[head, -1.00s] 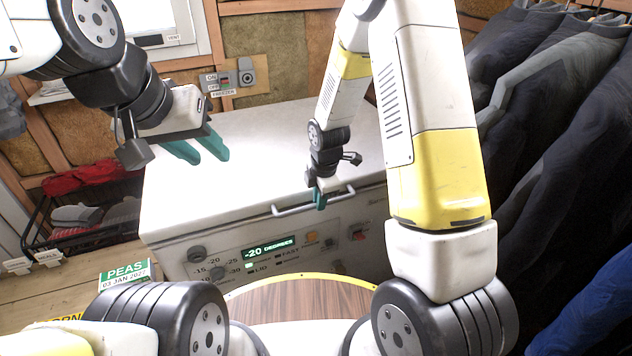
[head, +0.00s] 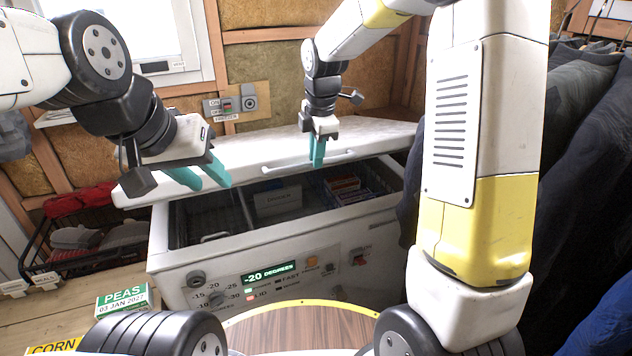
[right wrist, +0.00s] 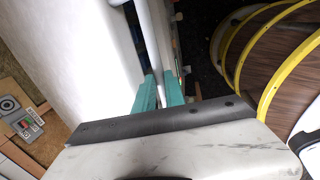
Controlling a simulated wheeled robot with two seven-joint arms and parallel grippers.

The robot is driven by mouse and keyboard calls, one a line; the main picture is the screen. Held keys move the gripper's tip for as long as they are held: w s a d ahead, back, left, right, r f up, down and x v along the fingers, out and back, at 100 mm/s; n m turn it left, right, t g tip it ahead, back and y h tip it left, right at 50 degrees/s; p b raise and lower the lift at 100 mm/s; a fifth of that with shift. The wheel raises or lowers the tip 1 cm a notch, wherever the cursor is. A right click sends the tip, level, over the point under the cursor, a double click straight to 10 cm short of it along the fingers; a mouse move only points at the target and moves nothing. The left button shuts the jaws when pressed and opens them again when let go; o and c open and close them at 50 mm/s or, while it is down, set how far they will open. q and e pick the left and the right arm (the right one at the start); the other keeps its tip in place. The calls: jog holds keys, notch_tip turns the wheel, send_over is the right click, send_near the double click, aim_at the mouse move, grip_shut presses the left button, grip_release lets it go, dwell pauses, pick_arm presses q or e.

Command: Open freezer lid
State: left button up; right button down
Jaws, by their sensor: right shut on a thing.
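The white freezer (head: 330,228) stands ahead of me with its lid (head: 265,155) partly raised and tilted up at the front. A pale bar handle (head: 278,169) runs along the lid's front edge. My right gripper (head: 317,160) is shut on the handle, and its teal fingers also close around the bar in the right wrist view (right wrist: 160,92). Inside the opening are a wire basket, a white labelled box (head: 278,199) and red-and-white packets (head: 346,188). My left gripper (head: 208,180) has its teal fingers apart and empty, in front of the lid's left part.
A black rack (head: 75,245) with red and grey cloth stands at the left. Dark jackets (head: 570,150) hang at the right. A green PEAS card (head: 122,301) and a yellow CORN card (head: 55,346) lie at the lower left. A switch panel (head: 236,103) is on the back wall.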

jog(key=w+a+r, duration=0.1)
jog(key=w+r, duration=0.4)
jog(key=r, duration=0.4)
jog(key=w+a+r, duration=0.2)
jog(key=w+r, duration=0.3)
jog(key=r, duration=0.5)
jog(key=shift+w+a, duration=0.25)
jog(key=shift+w, duration=0.05)
jog(key=shift+r, duration=0.1)
jog(key=c, duration=1.4)
grip_release()
jog(key=shift+w, duration=0.15)
notch_tip(320, 180, up, 8)
jog(key=s, duration=0.1)
jog(key=shift+s+d+f, duration=0.2)
jog(key=shift+s, duration=0.1)
